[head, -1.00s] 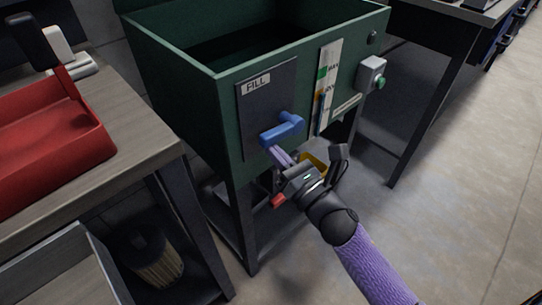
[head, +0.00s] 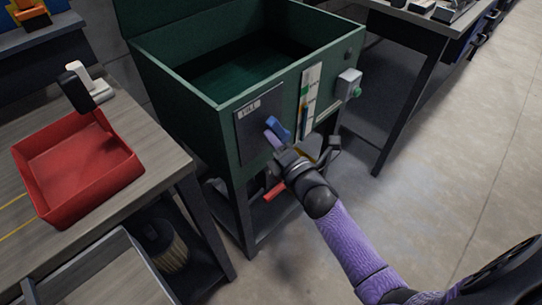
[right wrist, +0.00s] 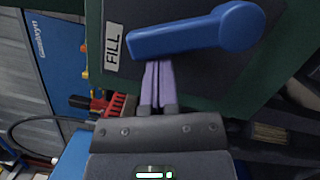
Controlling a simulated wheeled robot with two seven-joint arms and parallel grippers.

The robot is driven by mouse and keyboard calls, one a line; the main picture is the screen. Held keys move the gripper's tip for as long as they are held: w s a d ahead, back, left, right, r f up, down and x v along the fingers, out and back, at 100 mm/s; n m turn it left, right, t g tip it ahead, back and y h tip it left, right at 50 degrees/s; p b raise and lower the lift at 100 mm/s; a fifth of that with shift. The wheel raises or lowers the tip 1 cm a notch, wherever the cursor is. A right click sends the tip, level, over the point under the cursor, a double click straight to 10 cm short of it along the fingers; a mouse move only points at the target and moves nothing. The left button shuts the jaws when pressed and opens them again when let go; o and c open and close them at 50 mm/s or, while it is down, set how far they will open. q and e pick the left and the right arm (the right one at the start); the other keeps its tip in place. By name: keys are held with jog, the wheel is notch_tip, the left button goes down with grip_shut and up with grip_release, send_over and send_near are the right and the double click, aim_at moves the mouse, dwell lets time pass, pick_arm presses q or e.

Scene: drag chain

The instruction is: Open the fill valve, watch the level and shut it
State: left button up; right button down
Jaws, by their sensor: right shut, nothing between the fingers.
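The green tank (head: 190,105) carries a dark FILL panel (head: 249,140) with a blue valve lever (head: 277,127). The lever's arm points up and slightly left from its pivot. It also shows large in the right wrist view (right wrist: 195,32), above my fingers. My right gripper (head: 273,142) is shut and empty, its fingertips against or very close to the lever's left side; contact is unclear. In the right wrist view the fingers (right wrist: 157,65) are together. A level gauge (head: 310,90) with coloured marks stands right of the panel; its lower part shows blue. My left gripper is out of view.
A grey box with a green button (head: 348,85) sits right of the gauge. A red handle (head: 274,191) is below the tank. A bench with a red tray (head: 75,165) stands left, another table (head: 400,40) right. Floor at right is clear.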

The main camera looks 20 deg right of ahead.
aim_at(279, 124)
jog(key=m+p, duration=0.1)
jog(key=d+r+m+p, duration=0.1)
jog(key=shift+w+d+r+m+g, duration=0.1)
jog(key=shift+w+r+m+g, duration=0.1)
jog(key=shift+r+m+g, duration=0.1)
jog(key=shift+w+d+m+p, duration=0.1)
jog(key=shift+d+m+p, duration=0.2)
jog(key=shift+m, duration=0.2)
jog(key=shift+w+d+r+p, duration=0.1)
jog(key=shift+d+p, duration=0.15)
jog(key=shift+p, duration=0.05)
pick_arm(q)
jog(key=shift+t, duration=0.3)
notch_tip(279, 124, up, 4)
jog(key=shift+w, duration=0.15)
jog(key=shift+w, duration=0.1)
pick_arm(e)
jog(key=shift+d, duration=0.1)
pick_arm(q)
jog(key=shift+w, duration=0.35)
